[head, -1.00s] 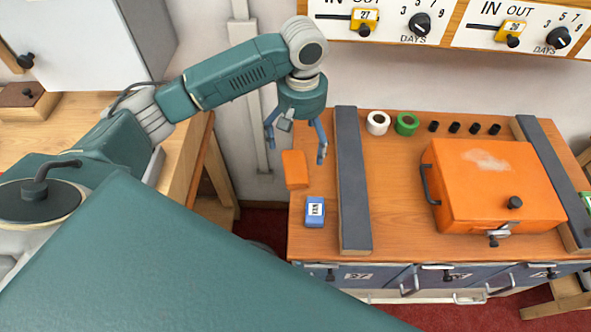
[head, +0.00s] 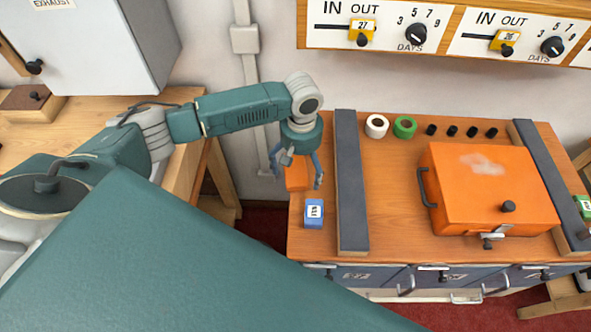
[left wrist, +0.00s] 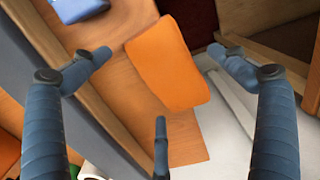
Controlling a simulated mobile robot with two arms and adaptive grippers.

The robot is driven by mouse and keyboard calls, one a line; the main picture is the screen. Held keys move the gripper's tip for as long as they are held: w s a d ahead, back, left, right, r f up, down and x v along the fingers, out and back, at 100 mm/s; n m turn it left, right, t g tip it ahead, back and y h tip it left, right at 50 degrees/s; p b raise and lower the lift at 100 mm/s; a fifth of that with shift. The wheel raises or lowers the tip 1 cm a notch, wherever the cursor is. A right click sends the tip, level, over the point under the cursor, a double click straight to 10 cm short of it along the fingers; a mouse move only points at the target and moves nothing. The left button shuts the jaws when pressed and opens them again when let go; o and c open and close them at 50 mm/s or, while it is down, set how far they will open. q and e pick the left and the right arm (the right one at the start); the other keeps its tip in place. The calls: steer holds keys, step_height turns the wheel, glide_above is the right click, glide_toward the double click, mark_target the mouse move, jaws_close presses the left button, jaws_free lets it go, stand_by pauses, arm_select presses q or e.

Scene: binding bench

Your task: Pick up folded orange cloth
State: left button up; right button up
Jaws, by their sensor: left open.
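The folded orange cloth (head: 297,177) lies flat on the left end of the wooden bench top, left of a dark rail. My left gripper (head: 297,180) is open above it and hides part of it in the head view. In the left wrist view the cloth (left wrist: 168,62) lies whole between the spread fingers of the left gripper (left wrist: 165,90), a little beyond their tips. No finger visibly touches it. My right gripper is not in view.
A blue labelled box (head: 313,214) sits just in front of the cloth. The dark rail (head: 351,190) stands to the right, with a large orange case (head: 490,190) beyond it. Tape rolls (head: 376,126) stand at the back. The bench's left edge is close to the cloth.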

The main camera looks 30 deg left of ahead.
arm_select(q)
steer(key=c, duration=1.1)
steer(key=shift+c, duration=0.2)
steer(key=shift+r, duration=0.1)
